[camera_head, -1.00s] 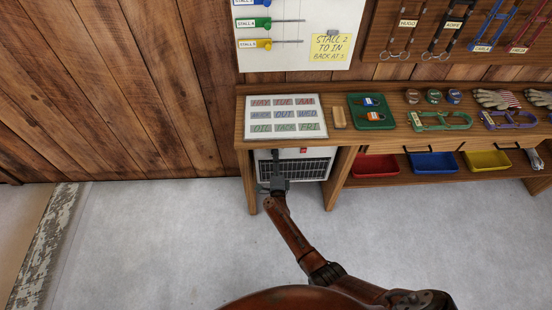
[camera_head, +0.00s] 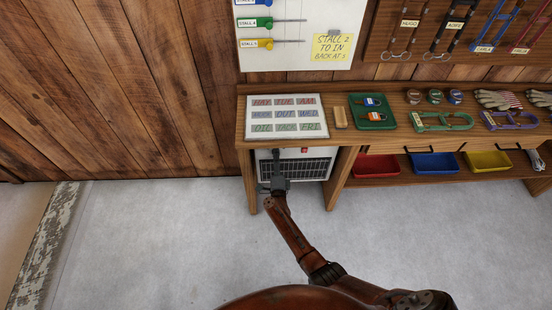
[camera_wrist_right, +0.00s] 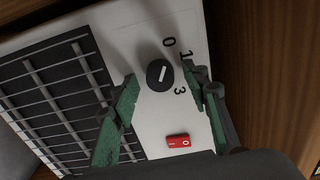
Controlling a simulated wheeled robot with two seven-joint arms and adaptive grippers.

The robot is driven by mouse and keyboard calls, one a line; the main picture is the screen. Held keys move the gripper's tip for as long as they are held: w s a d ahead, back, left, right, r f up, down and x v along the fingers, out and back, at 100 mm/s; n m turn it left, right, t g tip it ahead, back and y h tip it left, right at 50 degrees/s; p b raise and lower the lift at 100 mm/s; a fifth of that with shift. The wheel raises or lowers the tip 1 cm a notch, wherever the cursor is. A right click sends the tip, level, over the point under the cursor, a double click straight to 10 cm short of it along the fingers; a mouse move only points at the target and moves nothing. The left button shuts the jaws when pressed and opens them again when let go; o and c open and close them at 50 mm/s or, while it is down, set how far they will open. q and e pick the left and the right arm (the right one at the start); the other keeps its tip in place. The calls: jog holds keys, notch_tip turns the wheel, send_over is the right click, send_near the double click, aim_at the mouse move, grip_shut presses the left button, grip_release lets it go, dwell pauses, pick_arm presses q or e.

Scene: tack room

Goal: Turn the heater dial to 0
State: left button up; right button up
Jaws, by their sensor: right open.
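The white heater (camera_head: 318,153) with a dark grille stands under the bench. The right wrist view shows its panel (camera_wrist_right: 133,33) up close. The black round dial (camera_wrist_right: 158,76) has a white mark whose upper end leans toward the printed 0 (camera_wrist_right: 168,42); I cannot tell which end is the pointer. The 1 and 3 show to the dial's right; no 2 is visible. My right gripper (camera_wrist_right: 164,80) is open, its green-padded fingers on either side of the dial, with no clear contact. It also reaches the heater in the head view (camera_head: 277,163). My left gripper is out of view.
A red rocker switch (camera_wrist_right: 178,141) sits on the panel below the dial. The wooden bench (camera_head: 340,143) overhangs the heater, with a leg on each side. Red (camera_head: 375,167), blue (camera_head: 434,163) and yellow (camera_head: 487,161) trays lie on the low shelf. The floor in front is clear.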

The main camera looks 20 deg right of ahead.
jog(key=v, duration=0.7)
jog(key=shift+s, duration=0.25)
dwell(0.3)
